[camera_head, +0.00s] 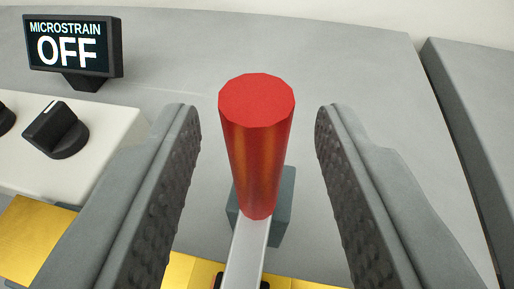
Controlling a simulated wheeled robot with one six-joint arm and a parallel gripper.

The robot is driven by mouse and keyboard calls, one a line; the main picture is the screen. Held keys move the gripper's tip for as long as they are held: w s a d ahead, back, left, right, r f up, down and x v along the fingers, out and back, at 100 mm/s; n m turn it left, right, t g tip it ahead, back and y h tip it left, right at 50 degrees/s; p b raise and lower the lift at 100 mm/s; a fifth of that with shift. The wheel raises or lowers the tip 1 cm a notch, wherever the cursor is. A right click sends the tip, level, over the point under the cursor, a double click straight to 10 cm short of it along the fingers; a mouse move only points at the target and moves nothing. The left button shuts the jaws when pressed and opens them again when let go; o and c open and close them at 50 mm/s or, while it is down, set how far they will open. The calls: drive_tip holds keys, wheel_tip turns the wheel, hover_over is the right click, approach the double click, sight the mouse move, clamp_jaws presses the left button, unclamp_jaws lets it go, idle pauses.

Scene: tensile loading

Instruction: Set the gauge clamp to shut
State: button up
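The red cylindrical handle (257,150) stands in the middle of the head camera view, at the end of a pale metal lever bar (247,255). I take this lever to be part of the gauge clamp; the clamp's jaws cannot be made out. A small grey block (281,205) shows behind the handle's lower end. My gripper (259,125) is open, with one textured finger on each side of the handle. A clear gap shows on both sides, and neither finger touches it.
A small display (72,48) at the upper left reads "MICROSTRAIN OFF". Below it is a white panel (100,120) with a black knob (56,130) and part of another. A yellow strip (178,270) runs along the bottom. The grey surface (300,50) beyond the handle is clear.

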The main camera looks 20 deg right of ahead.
drive_tip(key=shift+s, duration=0.1)
drive_tip(key=v, duration=1.7)
drive_tip(key=shift+a+r, duration=0.15)
drive_tip(key=shift+a, duration=0.05)
drive_tip(key=s+d+f+n+g+y, duration=0.2)
drive_tip(key=s+d+n+y, duration=0.15)
drive_tip(key=s+d, duration=0.25)
drive_tip(key=s+d+r+t+y, duration=0.2)
drive_tip(key=s+d+r+t, duration=0.2)
drive_tip(key=s+r, duration=0.3)
drive_tip(key=shift+s+d+r+n+t, duration=0.15)
drive_tip(key=shift+d+r+n+t, duration=0.3)
drive_tip(key=shift+t, duration=0.25)
